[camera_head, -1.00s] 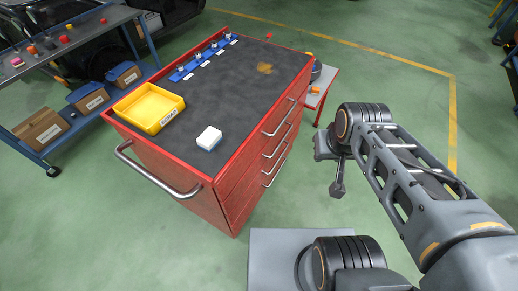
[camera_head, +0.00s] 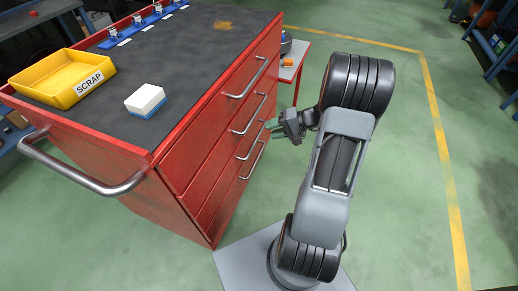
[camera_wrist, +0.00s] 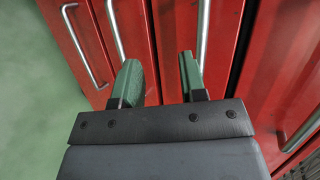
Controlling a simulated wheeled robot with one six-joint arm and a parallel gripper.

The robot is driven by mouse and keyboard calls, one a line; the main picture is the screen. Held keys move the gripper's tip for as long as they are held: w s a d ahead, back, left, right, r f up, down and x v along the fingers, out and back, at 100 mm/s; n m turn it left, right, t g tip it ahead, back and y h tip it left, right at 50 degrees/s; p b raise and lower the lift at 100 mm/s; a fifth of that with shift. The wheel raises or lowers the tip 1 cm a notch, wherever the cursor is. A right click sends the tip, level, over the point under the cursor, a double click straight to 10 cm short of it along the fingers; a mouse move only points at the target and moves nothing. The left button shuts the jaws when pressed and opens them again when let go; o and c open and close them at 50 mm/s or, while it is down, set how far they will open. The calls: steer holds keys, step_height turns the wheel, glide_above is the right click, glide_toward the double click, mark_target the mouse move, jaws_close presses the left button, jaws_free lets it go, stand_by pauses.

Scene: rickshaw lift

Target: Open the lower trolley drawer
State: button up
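The red trolley (camera_head: 185,160) stands at the left with its drawer fronts facing right, and several drawers look closed. The lowest bar handle (camera_head: 254,162) shows below the others on that side; in the wrist view it appears to be the leftmost handle (camera_wrist: 82,48), nearest the green floor. My gripper (camera_head: 273,131) is beside the drawer fronts, at about the height of the middle handles in the picture. In the wrist view my gripper's green fingers (camera_wrist: 160,80) are apart with nothing between them.
A yellow scrap bin (camera_head: 62,77) and a white-and-blue block (camera_head: 145,101) lie on the trolley's dark top. A side push handle (camera_head: 85,172) sticks out at the front left. A small side table (camera_head: 293,60) stands behind my gripper. Green floor at the right is free.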

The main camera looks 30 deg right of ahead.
mark_target(259, 133)
steer(key=w+d+f+m+t+b, duration=0.25)
steer(key=d+f+t+b, duration=0.2)
steer(key=d+f, duration=0.5)
steer(key=shift+t+h, duration=0.3)
steer(key=shift+t, duration=0.05)
steer(key=x, duration=0.4)
steer(key=b+x, duration=0.1)
steer(key=x, duration=0.4)
steer(key=s+a+b+x, duration=0.1)
steer(key=x, duration=0.3)
steer(key=shift+w+a+f, duration=0.1)
steer(key=shift+f, duration=0.3)
jaws_close()
